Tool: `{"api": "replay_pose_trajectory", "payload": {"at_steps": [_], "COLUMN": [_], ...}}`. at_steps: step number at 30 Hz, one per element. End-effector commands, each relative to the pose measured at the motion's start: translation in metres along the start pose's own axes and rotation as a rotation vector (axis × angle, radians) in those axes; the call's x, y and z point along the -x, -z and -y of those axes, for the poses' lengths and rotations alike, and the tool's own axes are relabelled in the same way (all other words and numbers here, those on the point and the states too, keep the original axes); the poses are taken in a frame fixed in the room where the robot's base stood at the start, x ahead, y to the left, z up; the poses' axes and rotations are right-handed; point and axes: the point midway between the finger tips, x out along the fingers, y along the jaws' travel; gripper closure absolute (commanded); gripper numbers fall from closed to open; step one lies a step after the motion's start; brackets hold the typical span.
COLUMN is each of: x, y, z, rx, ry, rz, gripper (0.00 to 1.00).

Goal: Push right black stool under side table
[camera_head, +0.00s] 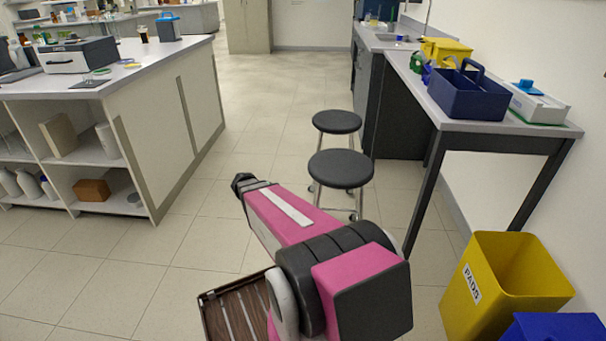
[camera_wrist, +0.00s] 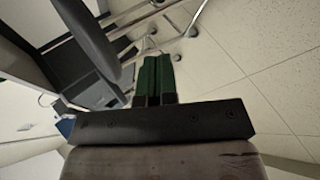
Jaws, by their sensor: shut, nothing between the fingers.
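Two black round stools with chrome legs stand in the aisle beside the side table. The nearer stool (camera_head: 341,169) sits slightly further right; the farther stool (camera_head: 337,122) is just behind it. The side table (camera_head: 505,127) has a grey top and dark legs, with open space beneath. In the wrist view, my gripper (camera_wrist: 154,62) has green fingers, shut together and empty. Chrome stool legs (camera_wrist: 196,18) and a dark seat edge (camera_wrist: 88,30) show beyond the fingertips; I cannot tell whether they touch.
A yellow bin (camera_head: 505,275) and a blue bin (camera_head: 555,327) stand at front right. A white island bench (camera_head: 165,130) is on the left. A blue caddy (camera_head: 468,96) sits on the side table. The tiled floor between island and stools is clear.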

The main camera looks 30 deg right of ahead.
Motion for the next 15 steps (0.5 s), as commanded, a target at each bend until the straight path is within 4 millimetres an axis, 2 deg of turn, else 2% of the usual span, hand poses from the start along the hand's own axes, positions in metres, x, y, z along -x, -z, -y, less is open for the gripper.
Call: {"api": "replay_pose_trajectory", "payload": {"at_steps": [1,6,12,15], "x": [-0.016,-0.043,-0.054,-0.055], "y": [0.024,0.074,0.117,0.128], "z": [-0.003,-0.024,-0.034,-0.036], "rx": [0.005,0.02,0.039,0.045], "ry": [-0.092,-0.398,-0.648,-0.715], "rz": [-0.009,-0.077,-0.169,-0.2], "gripper": [1.0,1.0,1.0,1.0]}}
